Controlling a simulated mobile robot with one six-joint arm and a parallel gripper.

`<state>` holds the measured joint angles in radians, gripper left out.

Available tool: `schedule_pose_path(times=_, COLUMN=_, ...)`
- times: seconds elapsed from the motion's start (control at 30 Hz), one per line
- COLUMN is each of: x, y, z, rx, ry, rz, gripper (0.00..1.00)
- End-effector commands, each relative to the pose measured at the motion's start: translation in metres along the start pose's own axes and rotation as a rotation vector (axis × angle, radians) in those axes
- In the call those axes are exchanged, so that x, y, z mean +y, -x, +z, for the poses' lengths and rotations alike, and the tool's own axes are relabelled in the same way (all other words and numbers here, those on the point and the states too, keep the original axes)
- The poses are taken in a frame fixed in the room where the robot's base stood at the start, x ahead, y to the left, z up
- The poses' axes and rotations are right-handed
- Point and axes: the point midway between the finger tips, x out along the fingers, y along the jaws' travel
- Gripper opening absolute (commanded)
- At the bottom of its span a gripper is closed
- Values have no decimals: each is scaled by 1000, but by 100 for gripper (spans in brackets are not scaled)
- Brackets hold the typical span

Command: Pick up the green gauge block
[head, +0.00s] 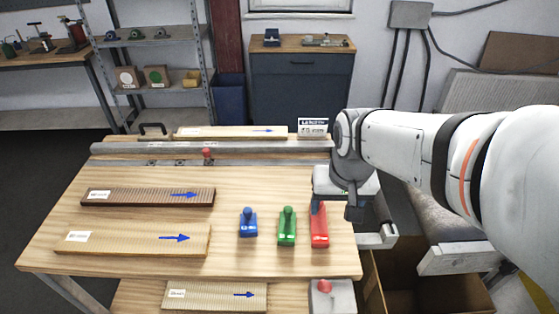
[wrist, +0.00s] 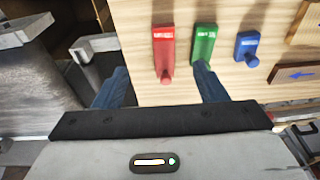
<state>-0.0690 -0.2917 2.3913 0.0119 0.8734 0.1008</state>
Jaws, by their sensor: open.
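The green gauge block (head: 287,228) stands on the wooden table between the blue gauge block (head: 248,223) and the red gauge block (head: 319,226).
Several long slats with blue arrows, such as the dark slat (head: 148,197) and the pale slat (head: 133,239), lie on the table's left. A metal rail (head: 210,147) crosses the back. A cardboard box (head: 420,290) and conveyor (head: 455,258) stand at the right.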

Motion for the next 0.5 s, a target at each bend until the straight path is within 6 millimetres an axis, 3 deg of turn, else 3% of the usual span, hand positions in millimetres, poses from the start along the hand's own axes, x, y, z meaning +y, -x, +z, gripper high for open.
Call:
schedule_pose_path(times=0.2, x=-50, y=-43, z=-36, rx=-100, ry=-33, rz=9, gripper=65)
schedule_pose_path(times=0.5, x=-90, y=-83, z=-52, rx=-162, ry=-67, rz=31, gripper=65)
